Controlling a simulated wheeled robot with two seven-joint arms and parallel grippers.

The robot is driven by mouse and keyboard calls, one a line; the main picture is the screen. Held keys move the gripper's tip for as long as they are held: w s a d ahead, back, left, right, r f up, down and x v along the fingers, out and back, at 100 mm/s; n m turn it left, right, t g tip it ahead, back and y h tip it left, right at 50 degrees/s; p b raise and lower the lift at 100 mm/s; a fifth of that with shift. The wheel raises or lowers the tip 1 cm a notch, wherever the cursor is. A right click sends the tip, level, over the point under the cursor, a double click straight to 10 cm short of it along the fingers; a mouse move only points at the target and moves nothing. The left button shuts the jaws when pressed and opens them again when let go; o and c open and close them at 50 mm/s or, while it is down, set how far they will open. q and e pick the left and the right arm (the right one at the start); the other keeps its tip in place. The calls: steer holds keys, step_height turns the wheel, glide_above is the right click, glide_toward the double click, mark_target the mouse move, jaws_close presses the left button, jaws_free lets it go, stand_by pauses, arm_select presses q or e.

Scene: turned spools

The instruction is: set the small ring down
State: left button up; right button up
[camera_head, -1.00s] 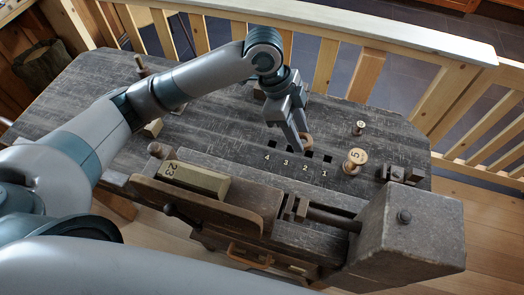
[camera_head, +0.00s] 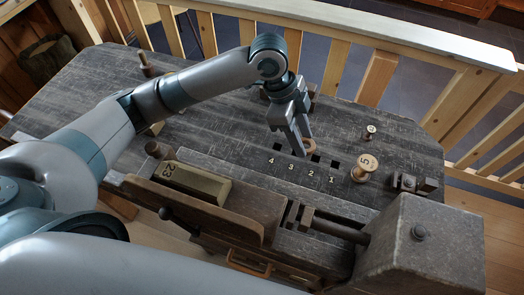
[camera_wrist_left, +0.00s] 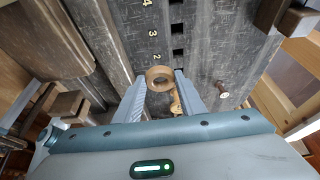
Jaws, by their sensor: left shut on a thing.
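My left gripper (camera_head: 301,147) is shut on a small tan ring (camera_head: 309,144). My right gripper is not in view.
A spool marked 5 (camera_head: 363,168) and a smaller spool (camera_head: 370,131) stand to the right. A block marked 23 (camera_head: 195,182) lies at the front left, near a vise (camera_head: 405,240). A wooden railing (camera_head: 380,78) runs behind the bench.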

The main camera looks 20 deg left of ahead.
arm_select(q)
steer(key=p, duration=0.3)
glide_above(265, 158)
steer(key=f, duration=0.5)
steer(key=shift+a+f, duration=0.7)
steer(key=shift+a, duration=0.05)
steer(key=shift+f+p, duration=1)
steer(key=shift+f, duration=0.95)
steer(key=shift+f, duration=0.15)
steer(key=o, duration=1)
